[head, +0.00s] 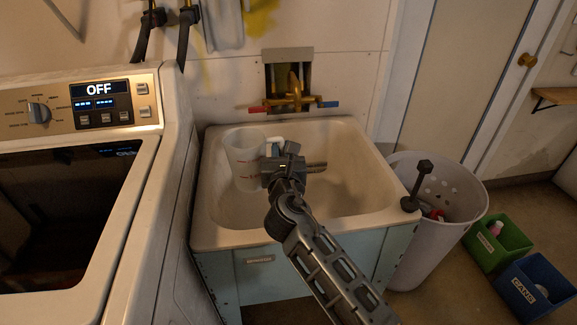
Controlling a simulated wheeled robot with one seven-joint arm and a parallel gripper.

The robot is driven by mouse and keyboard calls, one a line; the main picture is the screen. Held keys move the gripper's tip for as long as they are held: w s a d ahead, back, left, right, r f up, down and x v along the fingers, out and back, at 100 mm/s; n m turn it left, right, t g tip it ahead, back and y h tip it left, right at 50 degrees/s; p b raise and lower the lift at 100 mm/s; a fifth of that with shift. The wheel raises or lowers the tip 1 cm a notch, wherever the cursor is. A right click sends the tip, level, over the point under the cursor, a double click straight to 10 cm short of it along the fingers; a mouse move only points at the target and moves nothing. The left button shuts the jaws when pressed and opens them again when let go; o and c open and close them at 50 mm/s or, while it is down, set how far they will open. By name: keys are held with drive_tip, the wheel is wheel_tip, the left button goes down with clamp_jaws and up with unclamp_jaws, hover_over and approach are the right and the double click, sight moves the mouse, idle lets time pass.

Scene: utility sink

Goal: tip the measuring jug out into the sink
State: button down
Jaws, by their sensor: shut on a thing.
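The measuring jug (240,158) is a translucent whitish vessel with red markings. It is over the left part of the sink (345,198) and looks roughly upright, with a slight tilt. My gripper (268,168) is at the jug's right side, shut on it, around where a white handle part shows. The fingertips are partly hidden by the gripper body. I cannot tell what is inside the jug. The sink basin below looks empty where it shows.
A brass tap (295,90) with red and blue handles is on the wall behind the sink. A washing machine (150,200) stands close on the left. A tall whitish bin (440,225) stands right of the sink, with green (500,245) and blue (540,290) boxes beyond.

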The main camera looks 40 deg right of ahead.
drive_tip(key=shift+f+b, duration=2.75)
drive_tip(key=shift+f, duration=0.35)
drive_tip(key=shift+d, duration=0.1)
drive_tip(key=shift+d+f+m+p, duration=0.15)
drive_tip(key=shift+f+m+p, duration=0.1)
drive_tip(key=shift+m+p, duration=0.25)
wheel_tip(320, 180, down, 6)
drive_tip(key=d+m+g+y+p, duration=0.2)
drive_tip(key=m+y+p, duration=0.2)
drive_tip(key=p, duration=0.1)
drive_tip(key=shift+d+g+y, duration=0.3)
drive_tip(key=shift+g+y, duration=0.1)
drive_tip(key=shift+a+f+m+y, duration=0.1)
drive_tip(key=shift+f+m+y, duration=0.2)
drive_tip(key=shift+f+m, duration=0.15)
drive_tip(key=shift+a+r+m+g+y+p, duration=0.25)
drive_tip(key=shift+a+m+y+p, duration=0.3)
drive_tip(key=shift+y+p, duration=0.45)
drive_tip(key=shift+a+r+m+g+y+p, duration=0.15)
drive_tip(key=shift+a+r+m+y+p, duration=0.2)
drive_tip(key=shift+m+y+p, duration=0.45)
drive_tip(key=shift+d+y+p, duration=0.1)
drive_tip(key=shift+y+p, duration=0.2)
drive_tip(key=shift+p, duration=0.15)
idle(0.4)
